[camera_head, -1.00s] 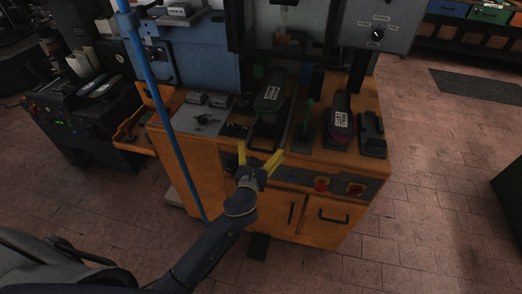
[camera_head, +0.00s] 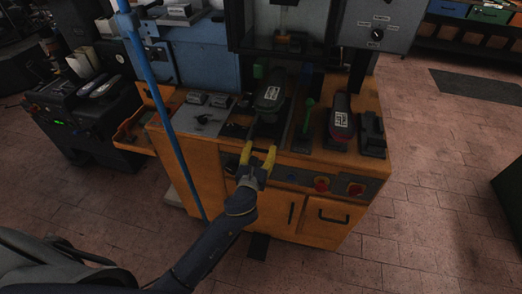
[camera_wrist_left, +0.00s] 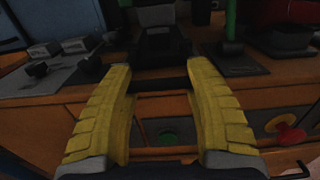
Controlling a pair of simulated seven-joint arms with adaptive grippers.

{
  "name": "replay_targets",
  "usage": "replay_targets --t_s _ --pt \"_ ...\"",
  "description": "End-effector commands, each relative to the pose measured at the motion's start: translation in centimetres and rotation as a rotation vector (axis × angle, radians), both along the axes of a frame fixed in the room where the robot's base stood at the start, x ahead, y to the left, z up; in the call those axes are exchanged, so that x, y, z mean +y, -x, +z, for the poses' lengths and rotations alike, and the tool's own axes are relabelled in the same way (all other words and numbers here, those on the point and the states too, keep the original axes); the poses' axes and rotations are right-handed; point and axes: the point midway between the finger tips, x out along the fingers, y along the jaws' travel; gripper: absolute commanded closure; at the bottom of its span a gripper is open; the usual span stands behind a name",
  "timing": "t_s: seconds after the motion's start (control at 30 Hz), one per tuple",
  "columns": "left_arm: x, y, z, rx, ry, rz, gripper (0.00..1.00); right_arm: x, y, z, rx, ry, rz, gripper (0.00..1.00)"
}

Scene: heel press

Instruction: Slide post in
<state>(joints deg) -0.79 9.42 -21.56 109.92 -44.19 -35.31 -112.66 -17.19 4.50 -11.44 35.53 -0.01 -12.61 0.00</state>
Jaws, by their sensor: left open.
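The post (camera_head: 267,127) is a dark block on the orange press bench, carrying a dark shoe (camera_head: 268,95) with a white label. In the left wrist view the dark post (camera_wrist_left: 158,45) stands straight ahead, with a dark bar at its front low between the fingers. My left gripper (camera_head: 259,149) has yellow fingers and is open at the bench's front edge, just in front of the post. In the left wrist view its fingers (camera_wrist_left: 160,78) stand apart on either side of the bar; I cannot tell if they touch it. My right gripper is not in view.
A green-topped lever (camera_head: 307,112) stands right of the post, then a second dark and red shoe (camera_head: 340,118) on a stand. Red buttons (camera_head: 321,184) sit on the front panel below. A blue pole (camera_head: 165,110) rises left of my arm.

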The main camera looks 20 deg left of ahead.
Motion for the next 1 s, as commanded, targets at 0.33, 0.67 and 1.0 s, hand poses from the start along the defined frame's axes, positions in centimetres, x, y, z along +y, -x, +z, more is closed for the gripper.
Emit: replay_targets --t_s 0.33,0.67,1.0 --pt "-0.08 0.05 -0.16 0.003 0.001 -0.002 1.0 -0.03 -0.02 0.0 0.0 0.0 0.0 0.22" --pt "-0.03 0.04 -0.21 0.004 0.0 0.0 1.0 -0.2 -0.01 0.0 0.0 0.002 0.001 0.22" --pt "0.01 0.05 -0.25 0.005 -0.001 0.0 1.0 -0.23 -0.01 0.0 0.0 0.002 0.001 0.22"
